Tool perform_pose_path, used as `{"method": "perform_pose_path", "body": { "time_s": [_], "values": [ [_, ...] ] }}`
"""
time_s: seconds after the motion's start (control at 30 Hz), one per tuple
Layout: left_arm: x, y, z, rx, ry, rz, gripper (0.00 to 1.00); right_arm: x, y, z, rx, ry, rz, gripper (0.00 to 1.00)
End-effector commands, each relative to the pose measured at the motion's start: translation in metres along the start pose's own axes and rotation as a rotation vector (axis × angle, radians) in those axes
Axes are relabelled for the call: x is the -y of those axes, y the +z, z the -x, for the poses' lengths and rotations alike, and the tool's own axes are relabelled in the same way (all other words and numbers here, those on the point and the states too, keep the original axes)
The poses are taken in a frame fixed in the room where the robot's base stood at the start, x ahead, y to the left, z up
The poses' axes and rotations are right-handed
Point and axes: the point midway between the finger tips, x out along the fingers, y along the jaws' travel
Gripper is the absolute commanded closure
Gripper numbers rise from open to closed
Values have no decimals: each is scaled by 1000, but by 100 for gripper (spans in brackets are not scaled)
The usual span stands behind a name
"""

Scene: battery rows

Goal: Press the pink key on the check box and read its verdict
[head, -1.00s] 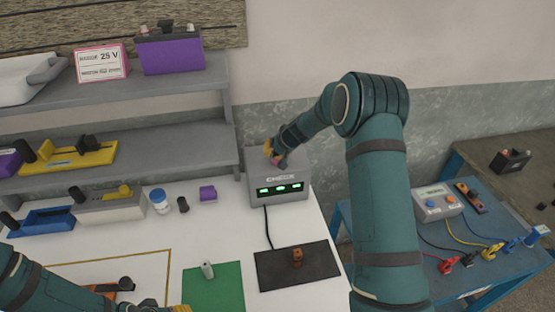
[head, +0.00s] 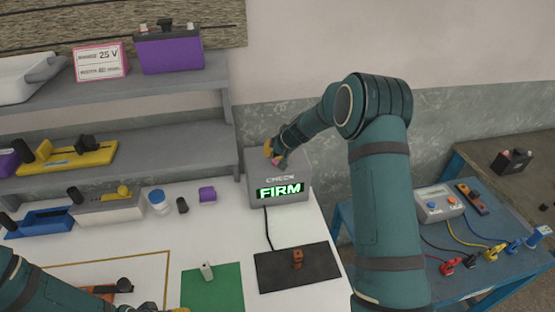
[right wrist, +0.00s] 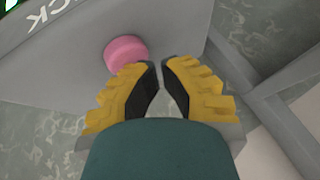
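The grey check box (head: 290,192) stands at the back right of the white table. Its display (head: 281,191) reads "FIRM" in green letters. The round pink key (right wrist: 127,53) is on the box in the right wrist view, just beside my right fingertips; I cannot tell whether they touch it. My right gripper (right wrist: 162,66) has its yellow-backed fingers together with nothing between them. In the head view it is over the box top (head: 271,152), partly hiding the key. My left arm is at the bottom left; its gripper is mostly cut off by the frame's lower edge.
Shelves (head: 170,147) stand at the back left. A blue side table (head: 448,282) holds a meter (head: 438,203).

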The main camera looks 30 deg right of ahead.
Motion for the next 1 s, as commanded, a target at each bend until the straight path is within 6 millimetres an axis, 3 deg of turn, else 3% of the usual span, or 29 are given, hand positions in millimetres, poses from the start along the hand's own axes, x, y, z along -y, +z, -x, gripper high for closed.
{"method": "perform_pose_path", "body": {
  "time_s": [0.27,1.0],
  "values": [
    [0,0,2,0,0,0,56,1,-1,2,-1,0,0,100],
    [-13,-5,33,0,0,0,56,26,-26,49,-1,0,0,100]
  ]
}}
